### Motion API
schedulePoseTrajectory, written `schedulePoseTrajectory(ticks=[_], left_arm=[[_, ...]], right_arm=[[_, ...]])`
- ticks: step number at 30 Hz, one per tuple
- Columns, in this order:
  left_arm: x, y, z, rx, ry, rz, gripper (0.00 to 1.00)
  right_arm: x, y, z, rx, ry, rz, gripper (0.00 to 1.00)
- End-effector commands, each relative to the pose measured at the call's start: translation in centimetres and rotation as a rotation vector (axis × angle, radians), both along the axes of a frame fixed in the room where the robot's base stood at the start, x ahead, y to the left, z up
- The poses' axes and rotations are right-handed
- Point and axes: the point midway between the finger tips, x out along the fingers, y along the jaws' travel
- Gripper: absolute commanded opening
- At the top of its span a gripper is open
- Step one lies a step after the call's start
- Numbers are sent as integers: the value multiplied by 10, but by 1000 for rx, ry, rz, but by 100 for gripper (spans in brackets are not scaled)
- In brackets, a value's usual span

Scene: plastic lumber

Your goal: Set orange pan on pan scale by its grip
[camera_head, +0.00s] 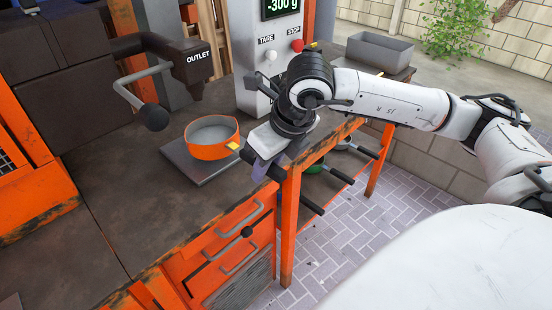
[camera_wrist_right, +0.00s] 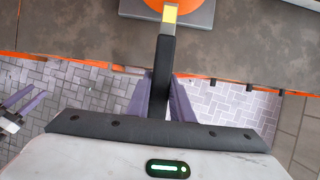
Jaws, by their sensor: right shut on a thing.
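The orange pan (camera_head: 211,141) is upright over the grey plate of the pan scale (camera_head: 203,172). I cannot tell whether its base touches the plate. Its dark grip with a yellow collar points toward my right gripper (camera_head: 262,166). That gripper is shut on the grip (camera_wrist_right: 164,62), with a purple finger on each side in the right wrist view (camera_wrist_right: 161,103). The pan's rim and the plate's edge (camera_wrist_right: 207,17) show at the top there. The scale display (camera_head: 282,6) reads -300 g. My left gripper (camera_wrist_right: 26,101) shows only at the left edge of the wrist view, fingers apart and empty.
The scale column (camera_head: 257,92) with TARE and STOP knobs stands behind the plate. A dark outlet machine with a lever (camera_head: 150,110) is left of the pan. A grey bin (camera_head: 380,52) stands at the back right.

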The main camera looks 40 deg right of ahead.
Motion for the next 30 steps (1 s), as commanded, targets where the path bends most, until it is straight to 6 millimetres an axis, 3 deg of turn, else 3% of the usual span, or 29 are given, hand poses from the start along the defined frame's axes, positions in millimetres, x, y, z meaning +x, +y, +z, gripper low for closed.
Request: schedulePoseTrajectory(ticks=[12, 18, 30], left_arm=[[-4, 3, 9, 1, 7, 2, 42], [-5, 2, -12, 6, 13, -3, 42], [1, -6, -5, -1, -6, -17, 42]], right_arm=[[42, 4, 1, 2, -6, 1, 0], [40, 4, -21, 0, -6, 2, 0], [39, 4, -27, -1, -2, 2, 0]])
